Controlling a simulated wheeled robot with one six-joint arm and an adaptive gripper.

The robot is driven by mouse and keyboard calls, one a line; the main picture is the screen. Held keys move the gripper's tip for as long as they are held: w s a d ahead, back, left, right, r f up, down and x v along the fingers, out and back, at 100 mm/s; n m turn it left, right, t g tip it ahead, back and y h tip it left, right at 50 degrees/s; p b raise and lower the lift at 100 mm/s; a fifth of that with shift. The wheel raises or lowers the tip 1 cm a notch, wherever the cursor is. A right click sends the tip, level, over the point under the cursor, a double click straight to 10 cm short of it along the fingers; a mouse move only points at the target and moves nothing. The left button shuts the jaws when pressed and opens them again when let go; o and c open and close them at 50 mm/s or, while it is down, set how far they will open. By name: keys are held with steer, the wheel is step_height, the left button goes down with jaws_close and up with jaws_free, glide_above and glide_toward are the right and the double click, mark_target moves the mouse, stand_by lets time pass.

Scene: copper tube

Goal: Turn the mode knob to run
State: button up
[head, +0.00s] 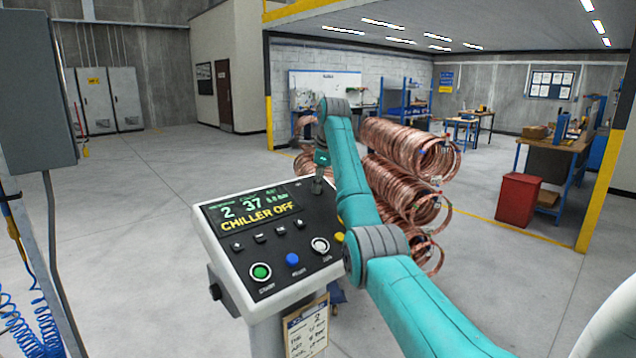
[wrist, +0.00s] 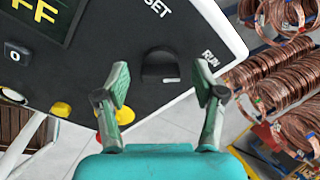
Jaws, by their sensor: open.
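The black mode knob (wrist: 160,66) shows in the wrist view on the dark panel face. It has a short white mark at its lower right edge. The word RUN (wrist: 209,59) is printed to its right, partly behind a finger, and a label ending in SET (wrist: 157,8) is above it. My gripper (wrist: 162,78) is open, with one finger on each side of the knob and gaps between. In the head view my gripper (head: 318,187) is at the panel's upper right and hides the knob. The display (head: 253,208) reads CHILLER OFF.
The console (head: 215,245) also carries a green button (head: 260,272), a blue button (head: 292,259), a pale round control (head: 320,245) and a yellow part (head: 339,237). Copper coils (head: 405,185) are stacked behind my arm. A grey cabinet (head: 35,90) stands at the left.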

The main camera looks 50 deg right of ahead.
steer(key=d+v, duration=0.1)
steer(key=v, duration=0.5)
steer(key=shift+a+r, duration=0.45)
steer(key=shift+a, duration=0.1)
steer(key=shift+s, duration=0.2)
